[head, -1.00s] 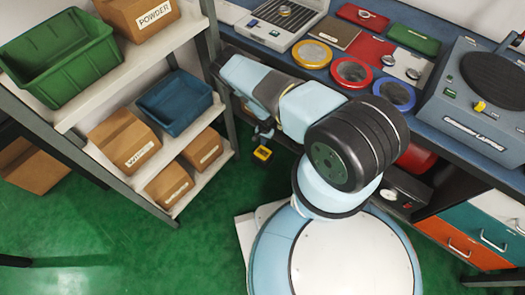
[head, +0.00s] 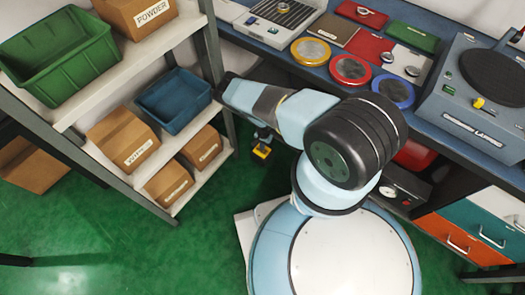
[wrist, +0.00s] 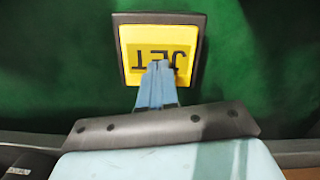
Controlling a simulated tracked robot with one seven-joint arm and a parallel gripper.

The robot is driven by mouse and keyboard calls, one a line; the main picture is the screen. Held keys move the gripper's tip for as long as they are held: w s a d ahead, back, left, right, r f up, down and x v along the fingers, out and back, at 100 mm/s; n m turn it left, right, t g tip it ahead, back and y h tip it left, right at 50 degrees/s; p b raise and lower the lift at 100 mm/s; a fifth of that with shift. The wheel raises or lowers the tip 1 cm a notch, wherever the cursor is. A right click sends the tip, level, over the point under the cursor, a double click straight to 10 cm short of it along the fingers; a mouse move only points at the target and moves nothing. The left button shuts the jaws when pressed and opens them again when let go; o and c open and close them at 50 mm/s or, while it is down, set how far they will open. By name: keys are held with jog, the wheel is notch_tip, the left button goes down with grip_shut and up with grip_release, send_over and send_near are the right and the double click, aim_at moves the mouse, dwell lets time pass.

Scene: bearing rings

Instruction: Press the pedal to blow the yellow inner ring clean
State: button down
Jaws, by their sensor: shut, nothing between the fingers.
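The pedal is a yellow square pad marked JET in a dark frame (wrist: 136,40), on the green floor. It also shows in the head view (head: 261,153), below the bench near the shelf. My gripper (wrist: 160,68) is shut and empty, pointing down at the pedal. Its blue fingertips overlap the pad's near half and cover part of the lettering. In the head view my gripper (head: 264,134) is just above the pedal, partly behind my arm. I cannot tell whether the tips touch it. A small ring sits on the slatted grey unit (head: 300,27); its colour is unclear.
The bench holds yellow (head: 311,51), red (head: 350,70) and blue (head: 393,93) rimmed round dishes, small metal rings on pads, and a grey lapping machine (head: 478,110). A shelf with bins and boxes (head: 124,140) stands close left of my arm. Open green floor lies front left.

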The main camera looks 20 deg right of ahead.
jog(key=shift+f, duration=0.2)
jog(key=shift+f, duration=0.55)
jog(key=shift+w+d+r, duration=0.25)
jog(key=shift+w+d, duration=0.25)
jog(key=shift+w, duration=0.05)
jog(key=shift+w+d+r, duration=0.25)
jog(key=shift+w+d, duration=0.25)
notch_tip(320, 180, up, 7)
jog(key=shift+w+d+r, duration=0.2)
jog(key=shift+w+d, duration=0.1)
dwell(0.9)
